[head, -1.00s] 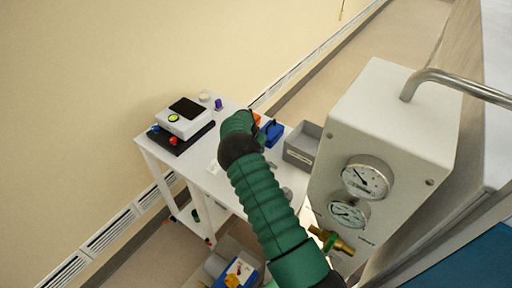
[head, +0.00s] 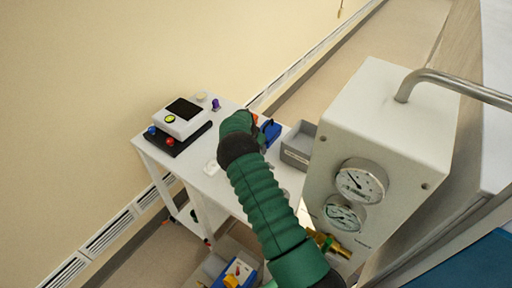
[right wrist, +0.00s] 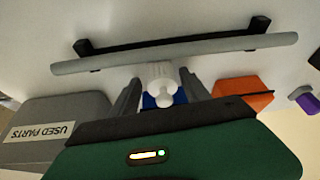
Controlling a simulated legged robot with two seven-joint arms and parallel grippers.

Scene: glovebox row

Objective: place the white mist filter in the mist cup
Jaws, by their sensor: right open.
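In the right wrist view, a small white ribbed piece with a rounded knob (right wrist: 161,84), which looks like the white mist filter, sits between the fingers of my right gripper (right wrist: 160,88). The gripper is open, with a grey finger on each side of the piece; contact cannot be told. In the head view my green right arm reaches over the white table (head: 231,190) and hides its own fingers and the piece. I cannot clearly identify the mist cup in either view. My left gripper is not in view.
A grey bar (right wrist: 175,53) runs just beyond the fingers. The grey "USED PARTS" bin (right wrist: 50,128), an orange block (right wrist: 243,94) and a purple item (right wrist: 304,99) are nearby. A white device (head: 182,119) stands on the table; a gauge box (head: 385,115) stands at right.

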